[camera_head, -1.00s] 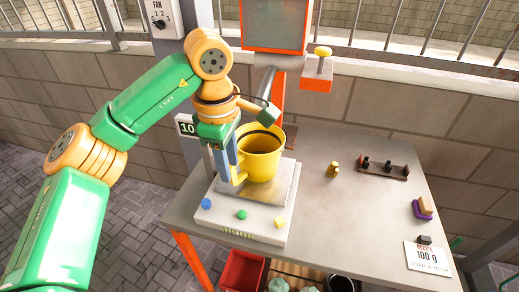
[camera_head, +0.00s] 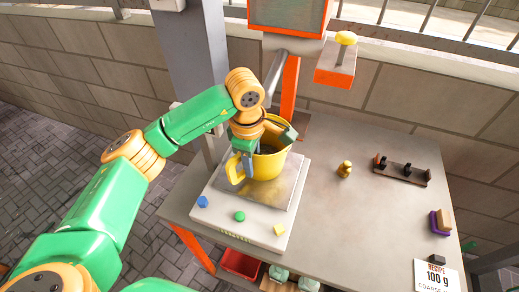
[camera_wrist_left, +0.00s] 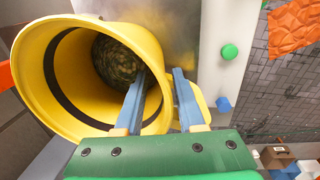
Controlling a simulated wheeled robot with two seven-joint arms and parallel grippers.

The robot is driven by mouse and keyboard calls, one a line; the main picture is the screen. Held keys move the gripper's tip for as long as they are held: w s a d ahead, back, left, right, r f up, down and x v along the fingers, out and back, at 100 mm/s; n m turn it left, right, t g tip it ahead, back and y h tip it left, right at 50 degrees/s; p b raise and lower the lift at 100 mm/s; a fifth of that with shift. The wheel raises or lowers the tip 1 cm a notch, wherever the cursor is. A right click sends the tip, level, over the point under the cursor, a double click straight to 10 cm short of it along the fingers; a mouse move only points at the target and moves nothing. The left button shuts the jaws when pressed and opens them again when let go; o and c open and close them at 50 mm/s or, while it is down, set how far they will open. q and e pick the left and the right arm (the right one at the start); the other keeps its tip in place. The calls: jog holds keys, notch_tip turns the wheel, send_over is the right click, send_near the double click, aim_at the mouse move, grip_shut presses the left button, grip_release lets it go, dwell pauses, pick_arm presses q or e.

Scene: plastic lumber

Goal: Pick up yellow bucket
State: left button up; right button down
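The yellow bucket (camera_head: 270,168) stands on the metal plate of a scale (camera_head: 222,221), with its handle toward the left. It also shows in the left wrist view (camera_wrist_left: 38,85), its mouth facing the camera and a dark speckled mass deep inside. My left gripper (camera_head: 246,165) reaches down at the bucket's left rim. In the left wrist view, its blue fingers (camera_wrist_left: 158,88) straddle the bucket wall beside the handle: one is inside the mouth, the other outside. A gap shows between them, so it looks open. My right gripper is in neither view.
The grey table (camera_head: 345,225) has free room right of the scale. A small brass weight (camera_head: 344,169), a dark rack (camera_head: 402,171), purple and tan blocks (camera_head: 441,222) and a recipe card (camera_head: 436,274) stand there. An orange-framed machine (camera_head: 290,20) rises behind the bucket.

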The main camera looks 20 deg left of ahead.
pick_arm(q)
jog(key=shift+f, duration=0.6)
grip_shut()
dwell(0.9)
